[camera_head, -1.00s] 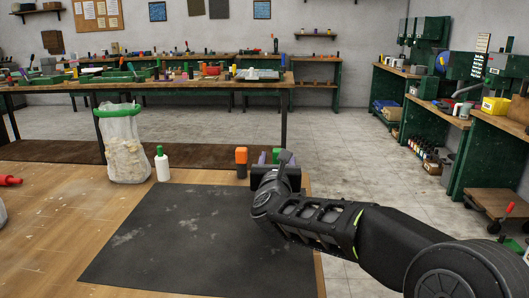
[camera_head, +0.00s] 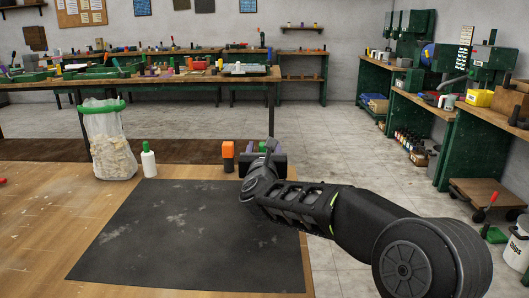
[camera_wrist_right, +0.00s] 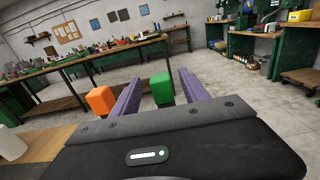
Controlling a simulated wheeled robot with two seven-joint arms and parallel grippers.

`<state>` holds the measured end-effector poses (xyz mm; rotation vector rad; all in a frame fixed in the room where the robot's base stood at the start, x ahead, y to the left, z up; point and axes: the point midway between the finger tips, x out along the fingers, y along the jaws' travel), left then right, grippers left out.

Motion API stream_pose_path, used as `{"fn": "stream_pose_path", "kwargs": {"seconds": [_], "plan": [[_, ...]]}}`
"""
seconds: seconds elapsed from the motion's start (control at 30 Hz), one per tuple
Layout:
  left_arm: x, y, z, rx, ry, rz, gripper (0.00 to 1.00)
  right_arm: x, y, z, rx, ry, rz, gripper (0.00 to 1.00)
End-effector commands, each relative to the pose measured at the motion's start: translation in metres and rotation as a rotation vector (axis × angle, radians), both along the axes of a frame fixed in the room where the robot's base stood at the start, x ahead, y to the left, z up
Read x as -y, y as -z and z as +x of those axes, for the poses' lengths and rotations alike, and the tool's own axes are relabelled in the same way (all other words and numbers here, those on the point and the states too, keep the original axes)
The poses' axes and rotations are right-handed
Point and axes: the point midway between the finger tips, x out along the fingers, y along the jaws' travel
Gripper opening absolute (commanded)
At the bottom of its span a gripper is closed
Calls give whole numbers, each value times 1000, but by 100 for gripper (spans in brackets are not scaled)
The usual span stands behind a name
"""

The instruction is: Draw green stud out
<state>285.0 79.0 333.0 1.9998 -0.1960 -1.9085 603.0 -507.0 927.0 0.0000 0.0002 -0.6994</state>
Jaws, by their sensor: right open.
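The green stud (camera_wrist_right: 162,90) stands between the two purple fingers of my open right gripper (camera_wrist_right: 159,80) in the right wrist view. A gap shows on its left side, and its right side is close to the right finger. The head view shows only a sliver of green behind my right gripper (camera_head: 263,158), which hides most of the stud. An orange stud (camera_head: 228,150) with a dark lower part stands just left of the gripper, and it also shows outside the left finger in the wrist view (camera_wrist_right: 101,100). My left gripper is not in view.
A black mat (camera_head: 190,240) covers the near table. A white bottle with a green cap (camera_head: 148,160) and a clear bag with a green rim (camera_head: 108,140) stand behind it. A cluttered workbench (camera_head: 200,78) stands farther back.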

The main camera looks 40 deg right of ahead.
Motion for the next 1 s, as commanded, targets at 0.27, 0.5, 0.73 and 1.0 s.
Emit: {"fn": "stream_pose_path", "kwargs": {"seconds": [0.27, 0.5, 0.73, 1.0], "plan": [[1, -3, -1, -1, 2, -1, 36, 26, 2, 29, -1, 1, 1, 53], [1, -3, -1, -1, 2, -1, 36, 31, 2, 35, 1, 1, -1, 53], [1, -3, -1, -2, 2, -1, 36, 30, 2, 35, 1, 1, -1, 53], [1, -3, -1, -1, 2, -1, 36, 30, 2, 35, 1, 1, -1, 49]]}}
